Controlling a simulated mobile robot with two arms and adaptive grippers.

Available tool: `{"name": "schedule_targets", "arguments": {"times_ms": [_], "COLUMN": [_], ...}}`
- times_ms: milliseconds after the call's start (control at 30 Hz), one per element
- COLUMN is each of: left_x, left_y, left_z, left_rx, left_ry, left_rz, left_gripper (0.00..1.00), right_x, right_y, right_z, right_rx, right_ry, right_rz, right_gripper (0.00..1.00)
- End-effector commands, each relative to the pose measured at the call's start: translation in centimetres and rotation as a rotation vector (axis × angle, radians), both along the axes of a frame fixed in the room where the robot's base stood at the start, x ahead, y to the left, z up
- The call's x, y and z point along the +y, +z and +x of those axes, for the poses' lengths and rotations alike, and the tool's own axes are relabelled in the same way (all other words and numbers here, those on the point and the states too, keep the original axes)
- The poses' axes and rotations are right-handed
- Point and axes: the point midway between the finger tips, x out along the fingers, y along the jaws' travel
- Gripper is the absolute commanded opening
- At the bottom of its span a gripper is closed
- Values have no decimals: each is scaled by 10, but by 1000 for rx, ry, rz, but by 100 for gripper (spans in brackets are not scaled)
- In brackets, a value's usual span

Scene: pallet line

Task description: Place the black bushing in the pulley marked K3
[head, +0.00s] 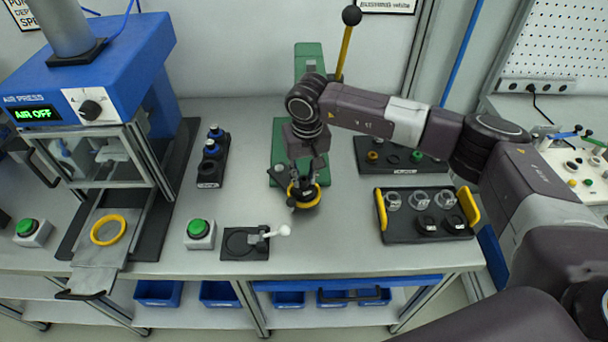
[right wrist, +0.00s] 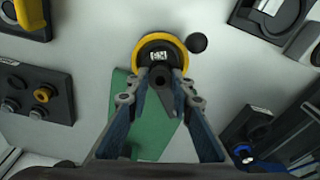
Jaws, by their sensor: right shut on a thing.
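The pulley marked K3 (head: 314,201) has a yellow rim and a dark centre. It sits at the front end of the green press base (head: 277,160). In the right wrist view the pulley (right wrist: 150,40) shows its white K3 label. My right gripper (right wrist: 163,82) is shut on the black bushing (right wrist: 160,76), a small dark cylinder between the fingertips. In the head view my right gripper (head: 304,184) is low over the pulley. The bushing overlaps the pulley's near part in the wrist view; I cannot tell whether they touch. My left gripper is not in view.
A tray with yellow handles (head: 400,237) and a black rack of small bushings (head: 366,165) stand to the right. A black fixture with a white lever (head: 240,253) and a green button (head: 199,228) are to the left. The blue air press (head: 110,65) stands further left.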

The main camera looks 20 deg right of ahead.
Motion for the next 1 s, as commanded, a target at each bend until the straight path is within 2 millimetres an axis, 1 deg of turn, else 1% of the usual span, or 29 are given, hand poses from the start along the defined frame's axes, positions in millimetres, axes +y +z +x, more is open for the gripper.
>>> {"name": "schedule_targets", "arguments": {"times_ms": [33,100,300,467,500,600,633,867,1000], "left_x": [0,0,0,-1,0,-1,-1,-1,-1], "left_y": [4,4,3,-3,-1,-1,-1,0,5], "left_z": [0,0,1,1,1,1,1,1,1], "left_rx": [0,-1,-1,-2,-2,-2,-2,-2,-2], "left_ry": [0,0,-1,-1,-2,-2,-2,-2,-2], "left_rz": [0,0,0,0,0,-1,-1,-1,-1], "left_gripper": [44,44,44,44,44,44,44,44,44], "right_x": [0,0,0,0,0,0,0,0,0], "right_y": [-4,-9,-9,-14,-12,-12,-12,-11,-7], "right_z": [-1,0,0,0,0,0,0,0,0], "right_rx": [2,-1,-2,-2,-2,-1,-1,-1,-1], "right_ry": [0,0,1,1,1,1,0,0,0], "right_rz": [0,0,0,0,0,0,0,0,0], "right_gripper": [10,10,10,10,25,36,38,38,38]}}
